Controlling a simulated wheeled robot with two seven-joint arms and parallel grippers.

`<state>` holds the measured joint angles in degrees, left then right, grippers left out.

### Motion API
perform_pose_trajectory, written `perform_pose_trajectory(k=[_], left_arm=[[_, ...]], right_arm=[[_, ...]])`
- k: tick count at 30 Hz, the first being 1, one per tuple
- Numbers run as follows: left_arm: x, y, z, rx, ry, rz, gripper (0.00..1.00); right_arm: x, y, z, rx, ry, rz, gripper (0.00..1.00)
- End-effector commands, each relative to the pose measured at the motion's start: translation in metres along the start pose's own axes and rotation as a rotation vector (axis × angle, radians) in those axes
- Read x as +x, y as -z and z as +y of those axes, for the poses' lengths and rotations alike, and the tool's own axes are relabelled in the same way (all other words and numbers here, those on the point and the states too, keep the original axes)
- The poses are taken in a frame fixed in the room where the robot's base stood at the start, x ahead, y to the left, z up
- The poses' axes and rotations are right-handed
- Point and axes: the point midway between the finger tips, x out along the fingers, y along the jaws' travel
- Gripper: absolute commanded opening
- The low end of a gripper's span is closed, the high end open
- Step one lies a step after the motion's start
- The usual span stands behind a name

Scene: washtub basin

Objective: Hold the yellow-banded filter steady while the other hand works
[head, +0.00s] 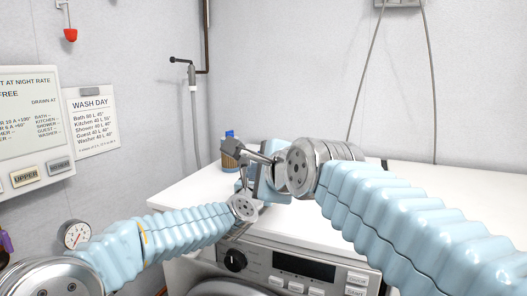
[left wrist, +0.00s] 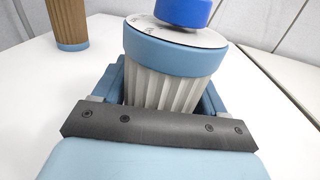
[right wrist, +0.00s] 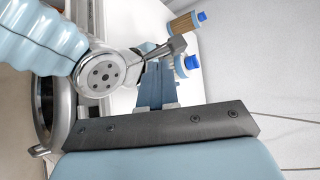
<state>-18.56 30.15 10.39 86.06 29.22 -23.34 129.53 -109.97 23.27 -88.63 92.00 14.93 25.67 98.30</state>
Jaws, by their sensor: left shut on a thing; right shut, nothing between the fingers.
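My left gripper (left wrist: 165,90) is shut on a filter (left wrist: 166,60) with a pale pleated body, a light blue band and a dark blue cap. No yellow band shows on it. It also shows in the right wrist view (right wrist: 181,67), beyond my right fingers. The head view mostly hides it behind my arms. My right gripper (right wrist: 156,85) is shut and empty, close to the held filter; whether they touch I cannot tell. In the head view my right gripper (head: 270,187) is partly hidden by its own wrist.
A brown pleated filter (head: 230,153) with a blue cap stands on the white worktop (head: 175,190) behind my grippers; it also shows in the left wrist view (left wrist: 67,20). A washing machine (head: 290,268) is below the front edge. The worktop at right is clear.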

Motion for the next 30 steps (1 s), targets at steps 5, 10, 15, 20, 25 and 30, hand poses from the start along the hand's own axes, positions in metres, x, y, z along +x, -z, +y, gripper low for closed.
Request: perform_pose_trajectory(k=[5,10,15,20,25,30], left_arm=[[0.0,0.0,0.0,0.0,0.0,-0.001,0.45],[0.0,0.0,0.0,0.0,0.0,-0.001,0.45],[0.0,0.0,0.0,0.0,0.0,-0.001,0.45],[0.0,0.0,0.0,0.0,0.0,-0.001,0.45],[0.0,0.0,0.0,0.0,0.0,-0.001,0.45],[0.0,0.0,0.0,0.0,0.0,-0.001,0.45]], right_arm=[[-0.013,0.015,-0.019,-0.157,0.044,0.125,0.0],[-0.021,0.023,-0.032,-0.236,0.08,0.196,0.0],[-0.018,0.027,-0.037,-0.257,0.093,0.22,0.0],[-0.001,0.032,-0.039,-0.258,0.091,0.223,0.0],[0.025,0.038,-0.042,-0.257,0.091,0.223,0.0],[0.055,0.044,-0.046,-0.256,0.091,0.222,0.0]])
